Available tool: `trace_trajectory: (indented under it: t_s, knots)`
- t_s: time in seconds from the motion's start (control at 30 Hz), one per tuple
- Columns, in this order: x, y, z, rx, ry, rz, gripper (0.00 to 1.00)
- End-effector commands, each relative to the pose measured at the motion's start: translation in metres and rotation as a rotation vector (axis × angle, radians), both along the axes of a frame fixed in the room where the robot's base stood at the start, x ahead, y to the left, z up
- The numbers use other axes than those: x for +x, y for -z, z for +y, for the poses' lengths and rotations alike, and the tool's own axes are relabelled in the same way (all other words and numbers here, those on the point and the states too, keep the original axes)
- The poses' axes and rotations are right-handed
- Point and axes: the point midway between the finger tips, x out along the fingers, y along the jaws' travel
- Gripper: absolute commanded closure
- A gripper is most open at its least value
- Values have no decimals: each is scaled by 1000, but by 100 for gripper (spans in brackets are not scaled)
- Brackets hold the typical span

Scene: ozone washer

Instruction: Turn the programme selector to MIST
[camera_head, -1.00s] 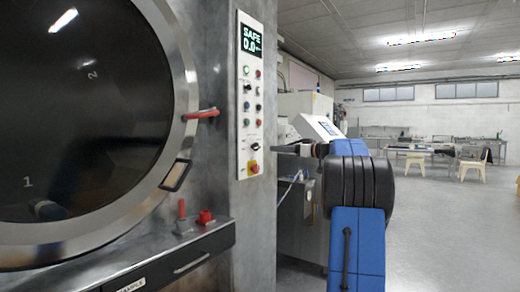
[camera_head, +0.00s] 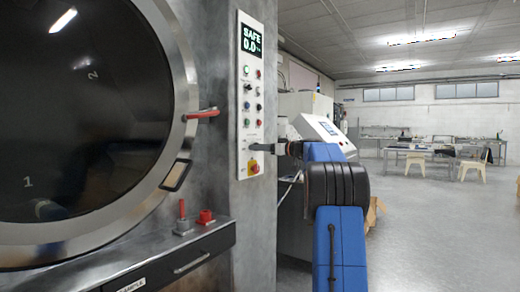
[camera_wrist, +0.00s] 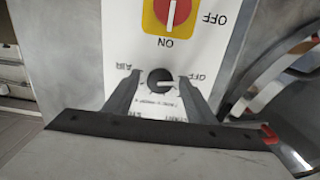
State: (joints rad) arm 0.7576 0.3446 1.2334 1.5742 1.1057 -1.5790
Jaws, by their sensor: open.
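The programme selector (camera_wrist: 160,78) is a small round black knob with a pale mark on the white control panel (camera_wrist: 118,45). It shows upside down in the wrist view, with the labels AIR and OFF near it. Other lettering is partly hidden by my fingers, and I cannot read MIST. My gripper (camera_wrist: 159,83) is open, with one finger on each side of the knob. I cannot tell whether the fingers touch it. In the head view my gripper (camera_head: 256,147) is at the lower part of the panel and covers the knob.
A red rotary switch on a yellow plate (camera_head: 253,167) sits just below the selector. Buttons and a display reading SAFE (camera_head: 251,38) are above. The round door's red handle (camera_head: 202,114) juts out left of the panel. Open floor lies to the right.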

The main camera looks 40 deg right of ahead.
Motion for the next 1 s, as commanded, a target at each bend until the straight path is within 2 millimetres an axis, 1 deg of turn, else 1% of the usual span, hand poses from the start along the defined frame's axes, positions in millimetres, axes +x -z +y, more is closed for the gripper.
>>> trace_trajectory:
  t_s: [0.07, 0.1, 0.17, 0.2, 0.27, 0.47, 0.67, 1.0]
  knots:
    - [0, 0, 0, 0, 0, 0, 49]
    - [0, 0, 0, 0, 0, 0, 52]
    - [0, 0, 0, 0, 0, 0, 66]
    - [0, 0, 0, 0, 0, 0, 76]
    - [0, 0, 0, 0, 0, 0, 90]
    - [0, 0, 0, 6, 0, 2, 90]
    - [0, 0, 0, 57, 0, 21, 90]
    - [0, 0, 0, 282, 0, 102, 90]
